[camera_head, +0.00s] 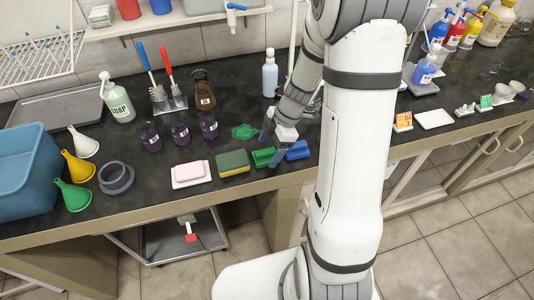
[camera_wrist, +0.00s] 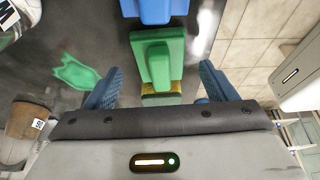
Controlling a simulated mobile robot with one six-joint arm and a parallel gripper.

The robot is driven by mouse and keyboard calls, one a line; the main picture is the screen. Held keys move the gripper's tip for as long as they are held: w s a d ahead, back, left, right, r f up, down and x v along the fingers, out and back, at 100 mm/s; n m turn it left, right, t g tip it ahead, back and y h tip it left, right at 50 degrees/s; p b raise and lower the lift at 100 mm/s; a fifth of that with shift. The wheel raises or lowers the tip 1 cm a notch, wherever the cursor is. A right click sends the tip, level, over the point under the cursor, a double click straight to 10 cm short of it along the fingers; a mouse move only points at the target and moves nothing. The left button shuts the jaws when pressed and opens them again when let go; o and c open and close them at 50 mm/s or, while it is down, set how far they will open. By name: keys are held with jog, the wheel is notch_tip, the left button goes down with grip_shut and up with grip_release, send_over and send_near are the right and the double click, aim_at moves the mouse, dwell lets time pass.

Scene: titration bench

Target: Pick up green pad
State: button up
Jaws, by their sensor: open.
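The green pad (camera_head: 263,157) is a small block with a raised grip, lying near the bench's front edge between a sponge and a blue pad (camera_head: 298,150). In the wrist view the green pad (camera_wrist: 157,58) lies ahead of and between my blue fingers. My gripper (camera_head: 273,143) is open and empty above the bench, close to the green pad. Its fingers (camera_wrist: 160,86) are spread wider than the pad. Whether they touch it cannot be told.
The yellow-green sponge (camera_head: 233,162) is just left of the green pad, with a pink soap (camera_head: 190,172) further left. A flat green cloth (camera_head: 244,131) lies behind. A brown bottle (camera_head: 203,90) and purple-filled beakers (camera_head: 180,133) stand further back. The bench edge is close in front.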

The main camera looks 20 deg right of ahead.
aim_at(267, 151)
jog(key=shift+x, duration=1.05)
jog(key=c, duration=1.1)
jog(key=shift+o, duration=0.2)
jog(key=shift+r, duration=0.15)
notch_tip(267, 151, up, 10)
jog(key=shift+f+b, duration=0.1)
jog(key=shift+b, duration=0.2)
